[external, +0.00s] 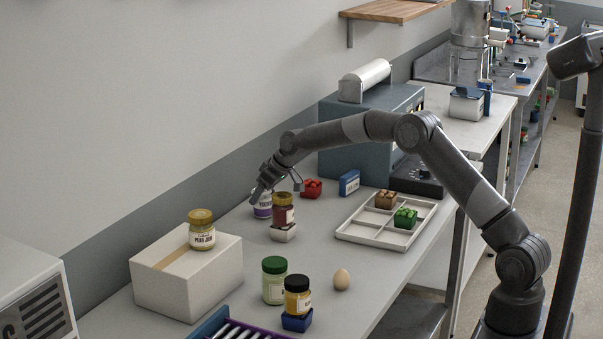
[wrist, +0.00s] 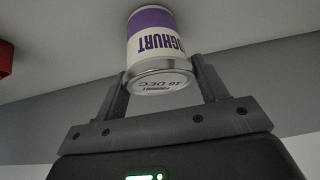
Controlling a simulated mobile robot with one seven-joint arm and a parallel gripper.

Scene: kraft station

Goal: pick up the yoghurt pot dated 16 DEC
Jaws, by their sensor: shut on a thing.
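The yoghurt pot (wrist: 150,38), white and purple with a silver end, sits between the two fingers of my gripper (wrist: 162,82) in the wrist view. My gripper is shut on it. Its printing is upside down there; the end reads a day in DEC, 16 or 18, and I cannot tell which. In the external view the pot (external: 263,205) is on the far side of the counter, partly behind a dark red jar, with my gripper (external: 262,189) at its top. Whether its base touches the counter I cannot tell.
The dark red jar (external: 283,209) stands on a white block (external: 283,233) close to the pot. A red block (external: 312,188), blue box (external: 349,182) and divided tray (external: 372,236) lie to the right. A pear jar (external: 201,231), green-lidded jar (external: 274,281) and egg (external: 341,279) are nearer.

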